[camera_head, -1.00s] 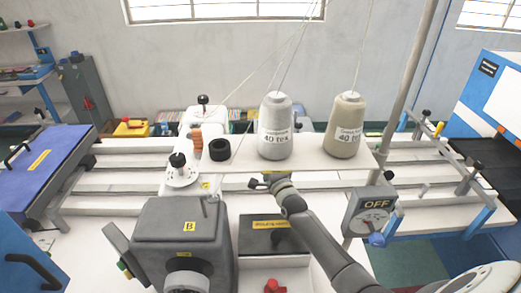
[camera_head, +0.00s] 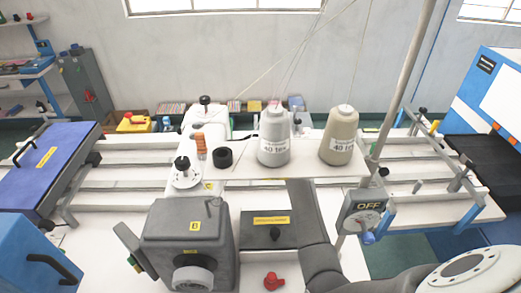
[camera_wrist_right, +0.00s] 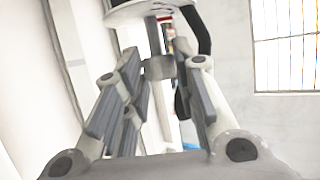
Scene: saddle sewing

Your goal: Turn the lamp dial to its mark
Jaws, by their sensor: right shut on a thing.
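My right arm rises from the lower right in the head view and passes under the white thread shelf (camera_head: 300,168). The shelf hides its gripper there. In the right wrist view the fingers of my right gripper (camera_wrist_right: 160,76) are closed in on a short grey cylindrical part (camera_wrist_right: 158,67) under a white disc (camera_wrist_right: 150,12). I cannot tell for certain that this part is the lamp dial, and no mark on it is legible. My left gripper is not in view.
A grey thread cone (camera_head: 274,137) and a beige one (camera_head: 338,136) stand on the shelf. An OFF switch box (camera_head: 364,208) is on the right. A grey machine head (camera_head: 185,235) and a red knob (camera_head: 273,281) are in front.

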